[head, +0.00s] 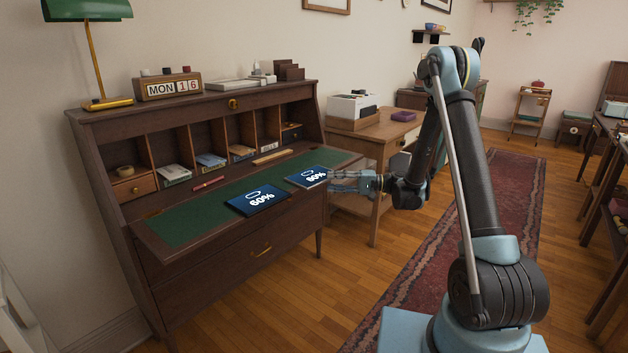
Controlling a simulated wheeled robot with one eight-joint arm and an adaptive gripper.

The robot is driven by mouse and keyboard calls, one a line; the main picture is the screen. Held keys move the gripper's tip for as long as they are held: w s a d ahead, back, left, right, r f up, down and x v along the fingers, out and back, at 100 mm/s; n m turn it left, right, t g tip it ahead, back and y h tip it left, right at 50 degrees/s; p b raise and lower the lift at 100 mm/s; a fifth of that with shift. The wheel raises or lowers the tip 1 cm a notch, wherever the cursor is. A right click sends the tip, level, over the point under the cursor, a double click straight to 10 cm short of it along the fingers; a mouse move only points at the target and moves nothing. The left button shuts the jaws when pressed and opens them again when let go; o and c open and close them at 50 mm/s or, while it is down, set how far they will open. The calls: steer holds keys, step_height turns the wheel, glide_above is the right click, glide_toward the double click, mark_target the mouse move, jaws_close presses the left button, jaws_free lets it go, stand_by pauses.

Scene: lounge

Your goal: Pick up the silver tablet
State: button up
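Two tablets with blue "60%" screens lie on the green writing surface of the desk. The right tablet (305,177) is near the surface's right end and seems to have a pale edge, which may make it the silver one. The left tablet (256,200) looks dark-edged and lies nearer the front edge. My gripper (334,181) reaches in from the right, level with the right tablet, its fingertips at or very close to that tablet's right edge. The fingers are small and pale here; I cannot tell their opening or whether they touch it.
The wooden desk (205,285) also holds a red pen (208,184), a wooden ruler-like piece (271,157) and cubbyholes with papers. A side table (376,135) with a printer (352,107) and a purple book (392,116) stands behind my gripper. Open floor lies right of the desk.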

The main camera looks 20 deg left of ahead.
mark_target(326, 180)
steer(key=x, duration=0.3)
steer(key=shift+a+r, duration=0.15)
steer(key=shift+a, duration=0.05)
jaws_close()
steer(key=shift+r, duration=0.1)
step_height(326, 180, up, 10)
steer(key=shift+w+f, duration=0.1)
stand_by(0.5)
